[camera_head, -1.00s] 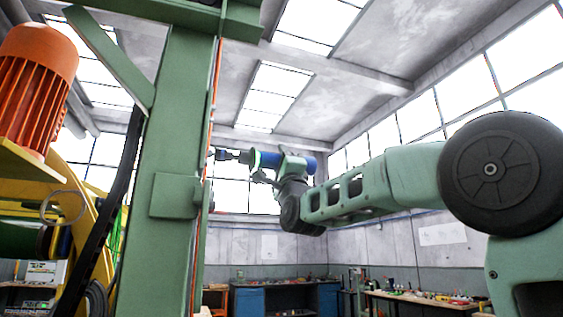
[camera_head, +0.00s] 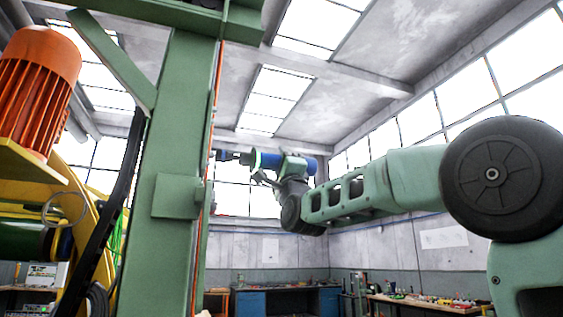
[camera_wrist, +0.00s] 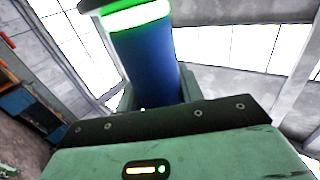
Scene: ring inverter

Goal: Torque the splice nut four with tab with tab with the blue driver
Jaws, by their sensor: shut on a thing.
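The blue driver (camera_head: 270,160) is held about level in the head view, with its dark nose pointing left toward the green column. A green ring glows near its front. My gripper (camera_head: 292,166) is shut around the driver's body. In the wrist view the blue driver (camera_wrist: 146,65) rises from between my gripper's jaws (camera_wrist: 150,97), with the lit green ring at the top. The driver's tip ends close to the column's right edge; I cannot tell whether it touches anything. The splice nut cannot be made out in either view.
A green steel column (camera_head: 180,170) with an orange cable stands left of the driver. An orange finned motor (camera_head: 38,90) and yellow frame are at the far left. Workbenches (camera_head: 285,300) line the back wall. The air around the driver's right side is clear apart from my arm.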

